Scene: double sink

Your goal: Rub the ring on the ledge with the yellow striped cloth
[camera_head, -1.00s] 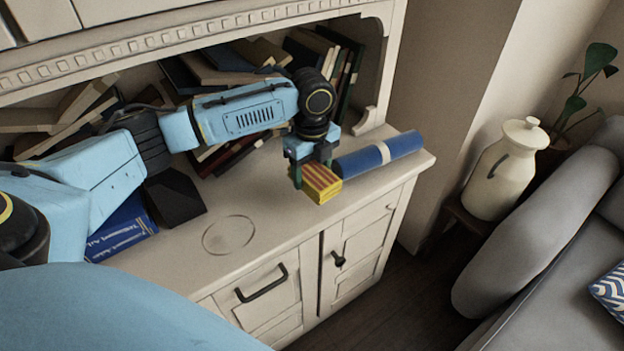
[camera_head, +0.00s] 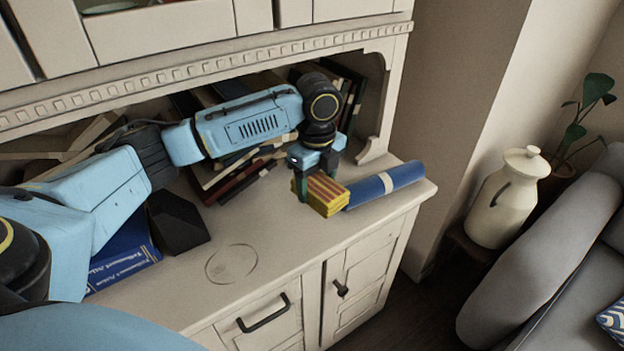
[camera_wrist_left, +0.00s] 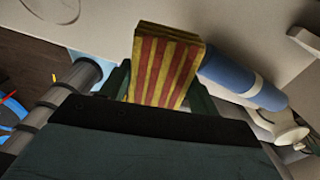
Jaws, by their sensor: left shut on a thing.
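The yellow striped cloth (camera_head: 326,195), a folded block with red stripes, is between the fingers of my left gripper (camera_head: 316,188) near the right part of the ledge (camera_head: 290,228). My left gripper is shut on it. The cloth also shows in the left wrist view (camera_wrist_left: 165,65), standing out beyond the gripper. The ring (camera_head: 232,263), a faint round mark, lies on the ledge to the left of the cloth and nearer its front edge. Nothing covers the ring. Whether the cloth touches the ledge I cannot tell. My right gripper is not in view.
A blue roll with a pale band (camera_head: 385,185) lies just right of the cloth, very close to it. Books (camera_head: 235,170) lean at the back under the shelf. A blue book (camera_head: 125,258) lies at the left. The ledge around the ring is clear.

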